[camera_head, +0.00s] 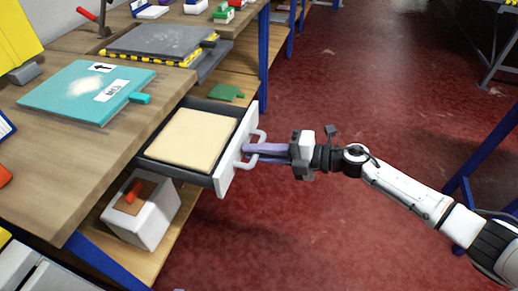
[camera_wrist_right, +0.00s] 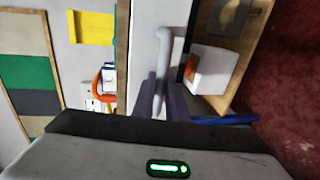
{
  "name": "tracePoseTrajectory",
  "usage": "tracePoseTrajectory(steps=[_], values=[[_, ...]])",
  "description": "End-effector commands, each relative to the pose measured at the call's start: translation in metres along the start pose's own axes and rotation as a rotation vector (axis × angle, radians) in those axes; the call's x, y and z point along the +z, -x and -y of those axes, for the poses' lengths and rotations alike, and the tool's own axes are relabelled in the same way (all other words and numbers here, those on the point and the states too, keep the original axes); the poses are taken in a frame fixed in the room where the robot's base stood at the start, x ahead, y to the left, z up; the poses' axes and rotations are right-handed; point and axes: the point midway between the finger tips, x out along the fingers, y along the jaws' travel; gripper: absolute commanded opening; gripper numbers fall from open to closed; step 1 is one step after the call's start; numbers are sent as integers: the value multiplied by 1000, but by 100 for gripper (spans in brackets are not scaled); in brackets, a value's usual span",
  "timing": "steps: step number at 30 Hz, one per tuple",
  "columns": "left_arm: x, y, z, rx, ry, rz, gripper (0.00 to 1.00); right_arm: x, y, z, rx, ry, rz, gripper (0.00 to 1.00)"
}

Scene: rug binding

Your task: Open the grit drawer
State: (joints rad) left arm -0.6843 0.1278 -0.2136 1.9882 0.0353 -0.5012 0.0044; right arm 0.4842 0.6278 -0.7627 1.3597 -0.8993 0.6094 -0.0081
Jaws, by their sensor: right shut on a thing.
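The grit drawer (camera_head: 228,173) stands pulled out from under the workbench, with a white front and dark sides. A pale tan block or sheet (camera_head: 192,137) fills much of its inside. The drawer's light grey bar handle (camera_head: 262,136) faces right in the head view. My right gripper (camera_head: 250,152) is shut on the handle, its purple fingers around the bar. In the right wrist view, the fingers (camera_wrist_right: 158,98) hold the handle (camera_wrist_right: 164,48) in front of the white drawer front (camera_wrist_right: 146,20). My left gripper is not in view.
A teal board (camera_head: 75,95) with labels lies on the bench above the drawer. A grey slab (camera_head: 160,42) with yellow-black edging lies behind it. A white bin (camera_head: 150,222) stands on the lower shelf. The red floor to the right is mostly clear.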

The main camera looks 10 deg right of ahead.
Motion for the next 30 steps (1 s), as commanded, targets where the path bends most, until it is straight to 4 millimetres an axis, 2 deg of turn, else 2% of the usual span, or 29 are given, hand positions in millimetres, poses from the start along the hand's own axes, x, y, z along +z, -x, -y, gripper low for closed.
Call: tracePoseTrajectory(steps=[7, 8, 9, 20, 23, 30], values=[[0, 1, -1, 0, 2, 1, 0, 1, 2, 0, 0, 1, 2, 0], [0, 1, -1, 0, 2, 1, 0, 1, 2, 0, 0, 1, 2, 14], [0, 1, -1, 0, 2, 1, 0, 1, 2, 0, 0, 1, 2, 20], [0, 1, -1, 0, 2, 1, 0, 1, 6, 0, 0, 0, 3, 20], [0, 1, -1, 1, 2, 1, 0, 1, 18, 2, -4, 0, 4, 20], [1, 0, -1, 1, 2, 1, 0, 1, 65, 2, -5, 0, 4, 20]])
